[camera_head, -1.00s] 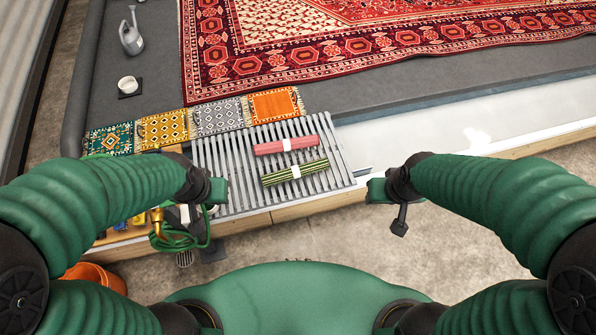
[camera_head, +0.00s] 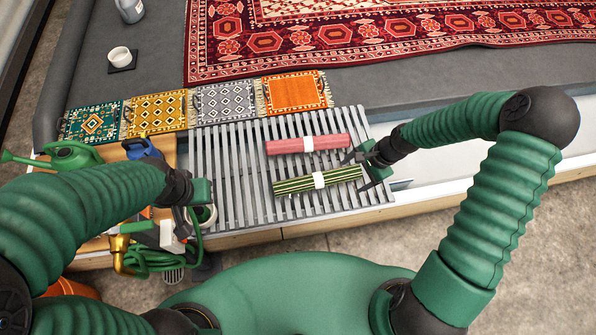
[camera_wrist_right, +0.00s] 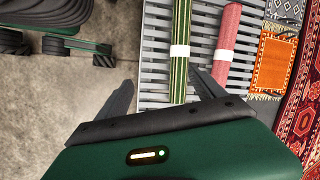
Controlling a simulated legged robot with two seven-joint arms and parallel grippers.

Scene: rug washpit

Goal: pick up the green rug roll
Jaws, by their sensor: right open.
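The green rug roll (camera_head: 290,186), striped with a white band (camera_head: 318,179), lies on the slatted grey rack, just in front of the pink roll (camera_head: 290,145). My right gripper (camera_head: 360,171) is open at the roll's right end. In the right wrist view, the green roll (camera_wrist_right: 180,75) shows between the spread fingers of the right gripper (camera_wrist_right: 161,77), nearer the right finger. I cannot tell whether they touch. My left gripper (camera_head: 205,200) is left of the rack, away from the roll; its finger opening is unclear.
The slatted rack (camera_head: 232,185) has bare slats left of the rolls. Several small patterned mats, including an orange one (camera_head: 296,92), lie behind it. A green hose (camera_head: 150,262) and a watering can (camera_head: 70,158) are at left. A large red rug (camera_head: 400,30) lies at the back.

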